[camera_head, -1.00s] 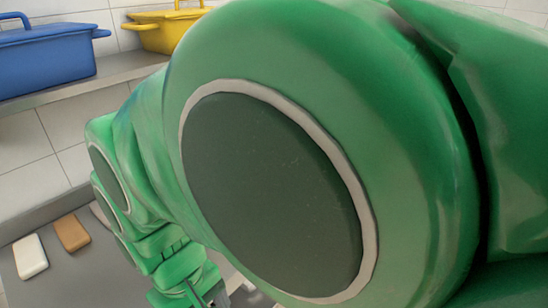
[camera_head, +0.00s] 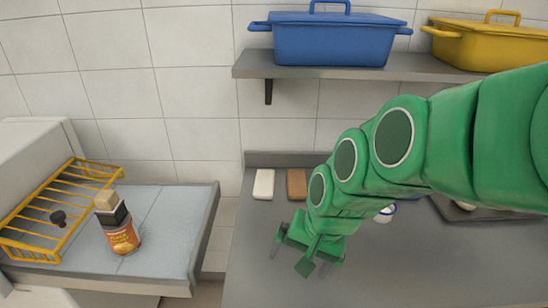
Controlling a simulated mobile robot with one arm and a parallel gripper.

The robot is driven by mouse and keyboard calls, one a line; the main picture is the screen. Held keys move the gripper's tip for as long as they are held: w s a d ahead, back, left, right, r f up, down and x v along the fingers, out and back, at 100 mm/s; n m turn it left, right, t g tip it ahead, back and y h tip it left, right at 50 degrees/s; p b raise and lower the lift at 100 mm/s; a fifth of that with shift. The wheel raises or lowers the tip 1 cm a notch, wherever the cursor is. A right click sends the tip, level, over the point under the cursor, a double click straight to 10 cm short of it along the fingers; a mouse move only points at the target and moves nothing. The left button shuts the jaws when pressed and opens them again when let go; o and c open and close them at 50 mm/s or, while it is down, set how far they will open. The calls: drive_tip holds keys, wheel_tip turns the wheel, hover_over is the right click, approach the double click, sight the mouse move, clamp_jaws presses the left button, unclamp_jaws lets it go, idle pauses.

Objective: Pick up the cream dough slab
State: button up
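A cream slab (camera_head: 264,184), flat with rounded corners, lies near the back edge of the grey counter (camera_head: 260,285), below the shelf. A brown slab (camera_head: 296,184) of similar shape lies just to its right, with a small gap between them. My gripper (camera_head: 301,264) hangs at the end of my green arm over the counter, nearer the camera than both slabs and slightly right of the cream one. Its fingers are spread apart, with nothing seen between them. The cream slab is in full view. My arm hides part of the counter to the right.
A blue pot (camera_head: 330,40) and a yellow pot (camera_head: 490,45) stand on the wall shelf (camera_head: 300,68) above. A dark tray (camera_head: 500,214) lies partly behind my arm.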

drive_tip(key=w+a+m+t+y, duration=0.2)
drive_tip(key=w+a+m, duration=0.35)
drive_tip(key=w, duration=0.35)
drive_tip(key=w+a+r+m+t+y, duration=0.1)
drive_tip(key=w+a+m+t+y, duration=0.15)
drive_tip(key=w+a+m, duration=0.4)
drive_tip(key=w+a+m+t+y, duration=0.1)
drive_tip(key=w+a+m+t, duration=0.2)
drive_tip(key=w+a, duration=0.65)
drive_tip(key=m+t+h, duration=0.4)
drive_tip(key=m+h, duration=0.2)
drive_tip(key=m, duration=0.9)
approach(264, 182)
drive_tip(key=w+a+r, duration=0.1)
drive_tip(key=a+r, duration=0.3)
drive_tip(key=a, duration=0.2)
drive_tip(key=d+f+m+h, duration=0.1)
drive_tip(key=w+d+f+m+h, duration=0.1)
drive_tip(key=d+f, duration=0.1)
drive_tip(key=w+d+f+m+h, duration=0.1)
drive_tip(key=f, duration=0.1)
drive_tip(key=shift+d+f+m, duration=0.15)
drive_tip(key=shift+m, duration=0.25)
drive_tip(key=shift+x, duration=3.75)
drive_tip(key=shift+c, duration=0.3)
drive_tip(key=c, duration=1.1)
